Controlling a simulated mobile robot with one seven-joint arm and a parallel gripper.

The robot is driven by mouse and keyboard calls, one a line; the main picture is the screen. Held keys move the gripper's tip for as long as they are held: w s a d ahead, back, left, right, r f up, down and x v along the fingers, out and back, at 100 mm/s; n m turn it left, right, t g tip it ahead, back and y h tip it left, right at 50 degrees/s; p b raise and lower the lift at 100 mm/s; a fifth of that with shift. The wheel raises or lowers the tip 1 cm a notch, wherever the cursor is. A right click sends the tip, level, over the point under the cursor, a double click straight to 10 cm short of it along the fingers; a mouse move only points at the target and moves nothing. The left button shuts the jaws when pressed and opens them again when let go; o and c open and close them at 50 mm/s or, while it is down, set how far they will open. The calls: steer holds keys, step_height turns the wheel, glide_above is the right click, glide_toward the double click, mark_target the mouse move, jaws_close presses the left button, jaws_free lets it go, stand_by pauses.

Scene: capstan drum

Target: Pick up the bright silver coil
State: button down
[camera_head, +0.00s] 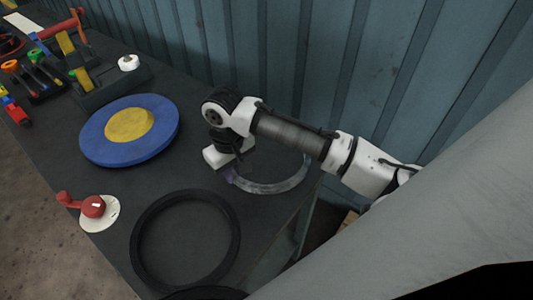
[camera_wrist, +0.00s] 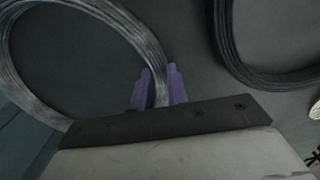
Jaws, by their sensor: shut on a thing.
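The bright silver coil (camera_head: 272,187) lies near the right edge of the dark table, partly hidden by my arm in the head view. In the wrist view, the silver coil (camera_wrist: 136,27) is a ring of grey strands. My gripper (camera_wrist: 158,88) has two purple fingers, one on each side of the coil's strand, and is shut on it. In the head view my gripper (camera_head: 231,176) is at the coil's left side, mostly covered by the white wrist. I cannot tell whether the coil is lifted off the table.
A black coil (camera_head: 137,236) lies at the table's front, also in the wrist view (camera_wrist: 232,55). A blue disc (camera_head: 93,145) with a yellow centre, a red crank (camera_head: 92,206) and a tool rack (camera_head: 97,90) are to the left. A corrugated wall (camera_head: 335,60) stands behind.

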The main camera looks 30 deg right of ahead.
steer(key=shift+r, duration=0.1)
stand_by(0.5)
step_height(320, 180, up, 20)
steer(key=b, duration=0.1)
steer(key=shift+b, duration=0.4)
steer(key=shift+d+f, duration=0.1)
steer(key=shift+f, duration=0.1)
